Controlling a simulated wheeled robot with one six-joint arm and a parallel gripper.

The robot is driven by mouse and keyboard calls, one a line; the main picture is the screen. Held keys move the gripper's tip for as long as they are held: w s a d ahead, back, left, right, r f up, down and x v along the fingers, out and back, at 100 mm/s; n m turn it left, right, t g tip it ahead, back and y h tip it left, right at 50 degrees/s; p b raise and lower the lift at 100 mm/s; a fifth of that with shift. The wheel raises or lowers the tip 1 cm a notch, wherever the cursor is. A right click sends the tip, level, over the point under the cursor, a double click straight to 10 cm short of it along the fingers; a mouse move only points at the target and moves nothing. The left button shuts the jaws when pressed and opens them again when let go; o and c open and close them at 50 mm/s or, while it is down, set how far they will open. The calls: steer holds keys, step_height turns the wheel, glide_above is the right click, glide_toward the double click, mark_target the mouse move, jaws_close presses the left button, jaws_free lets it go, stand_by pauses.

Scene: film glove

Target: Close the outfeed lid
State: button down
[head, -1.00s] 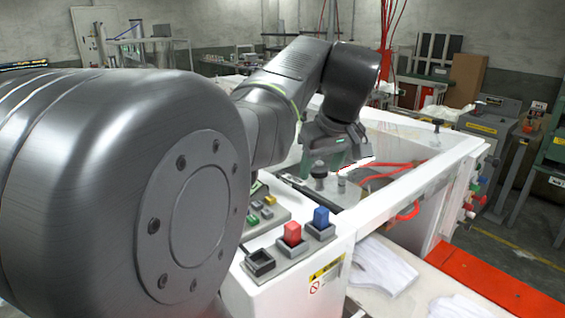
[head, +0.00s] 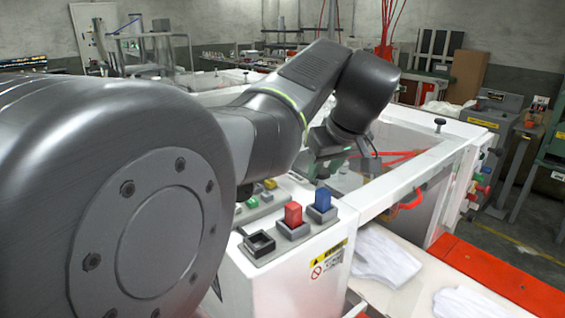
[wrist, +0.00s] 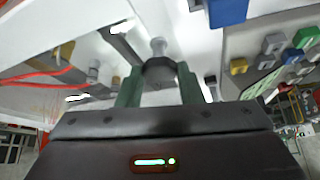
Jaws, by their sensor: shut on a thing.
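My gripper (wrist: 159,82) is shut on a dark knob with a pale stem (wrist: 158,66), which sits between its two green fingers in the wrist view. In the head view my gripper (head: 338,145) is over the near left part of the white machine's top opening. A clear, glass-like panel (head: 385,172) shows there within the white frame. I cannot tell how far the outfeed lid stands open, or whether the held knob belongs to it. My gripper hides part of this area.
Red tubing (head: 400,157) lies inside the opening. A black knob (head: 439,122) stands at the far corner. White gloves (head: 385,258) lie below on the outfeed.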

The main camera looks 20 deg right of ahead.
steer(key=shift+s+f, duration=0.1)
steer(key=shift+f, duration=0.35)
steer(key=c, duration=1)
jaws_free()
steer(key=shift+r, duration=0.15)
steer(key=a+v, duration=0.1)
steer(key=v, duration=1.2)
steer(key=shift+s+d+r+p, duration=0.15)
steer(key=shift+d+r+p, duration=0.2)
steer(key=shift+d, duration=0.15)
steer(key=x, duration=1.3)
steer(key=shift+w+f, duration=0.25)
steer(key=shift+w, duration=0.05)
steer(key=shift+r, duration=0.45)
